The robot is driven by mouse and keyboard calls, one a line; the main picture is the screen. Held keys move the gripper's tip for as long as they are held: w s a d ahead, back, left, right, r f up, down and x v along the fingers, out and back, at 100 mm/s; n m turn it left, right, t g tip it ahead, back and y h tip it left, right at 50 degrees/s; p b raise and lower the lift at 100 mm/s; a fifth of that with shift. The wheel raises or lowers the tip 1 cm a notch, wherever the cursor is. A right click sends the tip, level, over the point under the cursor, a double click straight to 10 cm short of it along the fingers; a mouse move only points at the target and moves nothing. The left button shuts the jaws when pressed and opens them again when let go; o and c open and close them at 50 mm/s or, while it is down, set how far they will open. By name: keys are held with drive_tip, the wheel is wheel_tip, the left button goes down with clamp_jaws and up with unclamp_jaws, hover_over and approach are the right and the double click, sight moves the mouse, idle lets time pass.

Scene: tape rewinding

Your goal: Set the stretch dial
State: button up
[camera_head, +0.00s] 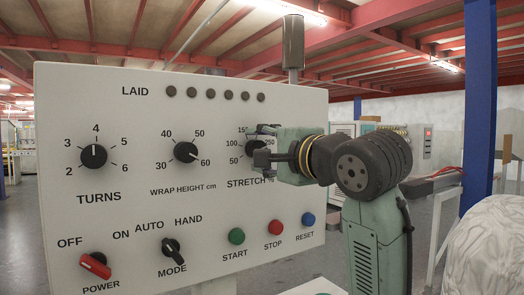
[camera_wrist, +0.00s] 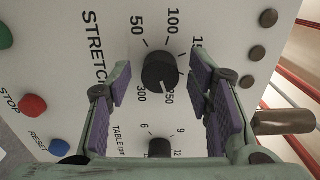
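The stretch dial (camera_wrist: 160,72) is a round black knob on the white control panel (camera_head: 130,120). In the wrist view its light mark points down, close to the 250 figure. The numbers 50, 100, 250 and 300 show around it, and the right finger partly covers others. My gripper (camera_wrist: 161,80) is open, with one purple-padded finger on each side of the knob and a visible gap on both sides. In the head view my gripper (camera_head: 263,145) is in front of the stretch dial (camera_head: 254,147) and hides part of it and its label.
The turns dial (camera_head: 94,156) and wrap height dial (camera_head: 186,152) are to the left. Below are the power switch (camera_head: 95,265), mode switch (camera_head: 172,250), and start (camera_head: 237,236), stop (camera_head: 275,227) and reset (camera_head: 308,219) buttons. A table rpm dial (camera_wrist: 160,147) shows in the wrist view.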

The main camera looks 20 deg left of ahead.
drive_tip(key=v, duration=1.2)
idle(0.3)
